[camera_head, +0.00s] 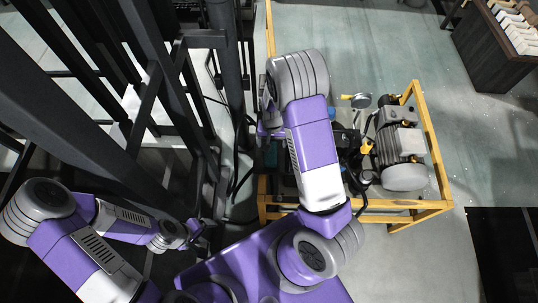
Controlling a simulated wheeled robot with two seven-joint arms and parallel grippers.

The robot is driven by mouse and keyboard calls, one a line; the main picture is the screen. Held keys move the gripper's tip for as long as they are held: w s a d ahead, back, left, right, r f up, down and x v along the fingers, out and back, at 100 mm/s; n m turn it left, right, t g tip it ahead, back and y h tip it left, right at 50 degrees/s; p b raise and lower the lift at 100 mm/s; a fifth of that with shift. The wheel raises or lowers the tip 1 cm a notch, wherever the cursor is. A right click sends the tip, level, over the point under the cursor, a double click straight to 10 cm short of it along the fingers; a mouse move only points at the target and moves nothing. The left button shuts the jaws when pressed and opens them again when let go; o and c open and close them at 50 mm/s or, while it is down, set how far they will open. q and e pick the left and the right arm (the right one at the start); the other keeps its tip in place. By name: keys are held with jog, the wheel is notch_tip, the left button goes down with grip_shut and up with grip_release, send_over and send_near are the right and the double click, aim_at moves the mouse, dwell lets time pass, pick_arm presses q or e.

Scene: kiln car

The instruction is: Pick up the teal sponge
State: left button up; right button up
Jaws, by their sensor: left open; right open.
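I cannot make out the teal sponge for certain. My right gripper (264,131) is partly hidden beside my purple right arm, just above the teal patch in the picture. It is open, and I see nothing held in it.
A yellow frame (431,150) holds a machine with a grey motor (400,143) and a gauge (361,101). Dark metal uprights (225,85) crowd the left. A dark crate (489,48) with pale blocks stands at upper right. The floor (490,140) right of the machine is clear.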

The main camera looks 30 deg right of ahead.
aim_at(271, 151)
notch_tip(271, 151, down, 2)
jog(key=shift+f+b, duration=0.2)
jog(key=shift+b, duration=0.45)
jog(key=f+b, duration=0.1)
jog(key=f, duration=0.2)
jog(key=f+b, duration=0.2)
jog(key=f, duration=0.2)
jog(key=shift+w+a, duration=0.15)
jog(key=shift+a, duration=0.05)
pick_arm(q)
notch_tip(271, 151, down, 5)
jog(key=shift+w+f, duration=0.1)
pick_arm(e)
jog(key=shift+r, duration=0.1)
jog(key=c, duration=1.1)
jog(key=shift+o, duration=0.2)
notch_tip(271, 151, up, 10)
jog(key=p, duration=0.4)
pick_arm(q)
notch_tip(271, 151, up, 4)
